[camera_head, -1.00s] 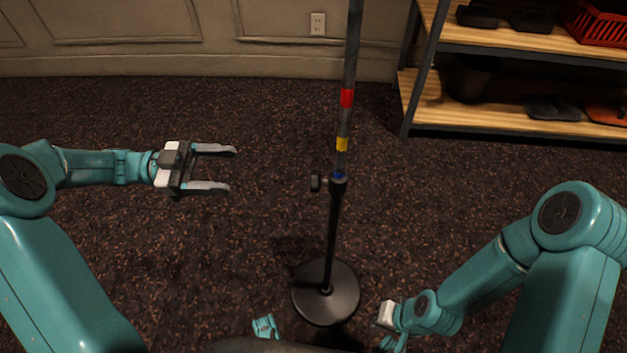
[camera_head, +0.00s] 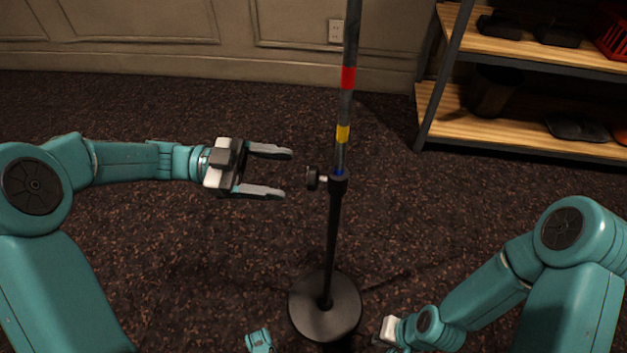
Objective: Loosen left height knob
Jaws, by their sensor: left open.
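A black height knob (camera_head: 312,178) sticks out to the left of the collar on a stand pole (camera_head: 334,230). The pole is upright on a round black base (camera_head: 325,306). Its upper tube carries a red band (camera_head: 348,77), a yellow band (camera_head: 342,133) and a blue band just above the collar. My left gripper (camera_head: 288,174) is open and empty, its two fingers pointing right toward the knob. The fingertips are just left of the knob and apart from it. My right gripper (camera_head: 388,341) is low at the bottom edge; its fingers do not show clearly.
A shelf unit with wooden boards (camera_head: 530,130) stands at the back right, holding dark items and a red basket (camera_head: 612,32). A panelled wall with an outlet (camera_head: 336,31) closes off the back. The dark carpet around the stand is clear.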

